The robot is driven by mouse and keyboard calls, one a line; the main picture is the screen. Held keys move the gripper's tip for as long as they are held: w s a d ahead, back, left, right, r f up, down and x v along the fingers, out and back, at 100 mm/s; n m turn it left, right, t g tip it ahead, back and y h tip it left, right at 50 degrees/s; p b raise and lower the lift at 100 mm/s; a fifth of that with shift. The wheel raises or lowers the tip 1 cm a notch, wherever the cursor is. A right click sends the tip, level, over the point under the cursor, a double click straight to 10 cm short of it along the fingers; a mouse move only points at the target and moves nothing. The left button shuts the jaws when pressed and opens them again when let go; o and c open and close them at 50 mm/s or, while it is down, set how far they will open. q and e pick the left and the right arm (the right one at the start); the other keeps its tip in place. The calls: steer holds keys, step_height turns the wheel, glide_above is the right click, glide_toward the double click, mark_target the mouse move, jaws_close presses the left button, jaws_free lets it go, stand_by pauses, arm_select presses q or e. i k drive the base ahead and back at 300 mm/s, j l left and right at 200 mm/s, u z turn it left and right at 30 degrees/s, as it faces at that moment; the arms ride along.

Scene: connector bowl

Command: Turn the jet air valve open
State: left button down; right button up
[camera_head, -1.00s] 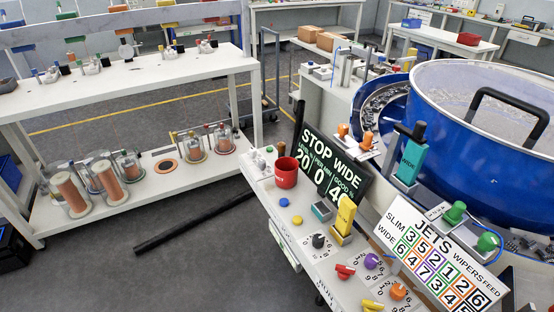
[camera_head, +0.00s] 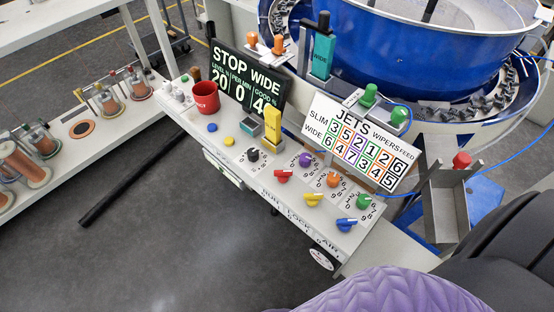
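I cannot read clearly which lever is marked as the jet air valve. Neither of my grippers is in view.
Purple (camera_head: 306,160), orange (camera_head: 333,180) and green (camera_head: 363,201) dial knobs stand behind the levers. A JETS sign (camera_head: 355,144), a red mug (camera_head: 204,97) and a blue bowl (camera_head: 400,50) are further back. A bracket with a red knob (camera_head: 461,160) stands to the right.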

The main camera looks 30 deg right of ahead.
mark_target(345, 224)
steer(key=z, duration=1.7)
